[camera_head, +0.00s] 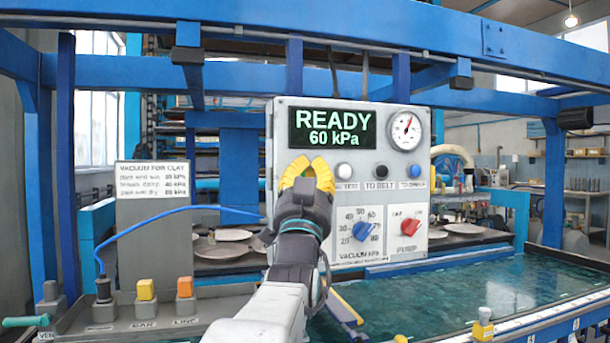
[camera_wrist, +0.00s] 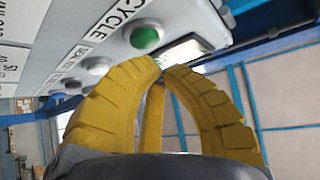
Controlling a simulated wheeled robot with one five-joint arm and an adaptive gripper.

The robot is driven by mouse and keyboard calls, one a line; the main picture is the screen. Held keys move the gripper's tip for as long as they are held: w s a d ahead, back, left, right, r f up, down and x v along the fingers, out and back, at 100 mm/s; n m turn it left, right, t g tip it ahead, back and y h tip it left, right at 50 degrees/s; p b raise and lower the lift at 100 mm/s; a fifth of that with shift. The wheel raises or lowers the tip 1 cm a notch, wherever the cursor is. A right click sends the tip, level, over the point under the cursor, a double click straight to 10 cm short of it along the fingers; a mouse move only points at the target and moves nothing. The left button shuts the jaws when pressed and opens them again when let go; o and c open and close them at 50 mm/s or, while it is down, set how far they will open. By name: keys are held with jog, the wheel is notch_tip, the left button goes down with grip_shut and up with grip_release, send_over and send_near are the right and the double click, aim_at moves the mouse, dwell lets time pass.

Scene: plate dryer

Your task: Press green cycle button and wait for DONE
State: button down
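The control panel (camera_head: 440,247) stands ahead, with a lit display (camera_head: 332,127) reading "READY" and "60 kPa". The green button (camera_wrist: 145,37) shows in the wrist view under the word "CYCLE"; in the head view my gripper seems to hide it. My gripper (camera_head: 309,170) has yellow fingers raised before the panel's left part. In the wrist view its tips (camera_wrist: 161,67) come together with nothing held, just below and right of the green button. I see no contact with the button.
White (camera_head: 344,170), black (camera_head: 381,171) and blue (camera_head: 415,171) buttons line the panel. Below are a blue knob (camera_head: 362,229) and a red knob (camera_head: 410,228), with a gauge (camera_head: 405,130) at upper right. A blue hose (camera_head: 150,227) arches at left. Blue frame beams (camera_head: 400,78) surround the panel.

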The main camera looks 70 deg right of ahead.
jog(key=shift+w+d+b, duration=0.5)
jog(key=shift+d+b, duration=0.25)
jog(key=shift+b, duration=0.5)
dwell(0.8)
jog(key=shift+s+a+f+b, duration=0.1)
jog(key=shift+s+a+b, duration=0.15)
jog(key=shift+b, duration=0.3)
jog(key=shift+s+a+b, duration=0.2)
jog(key=shift+a+b, duration=0.35)
jog(key=shift+b, duration=0.15)
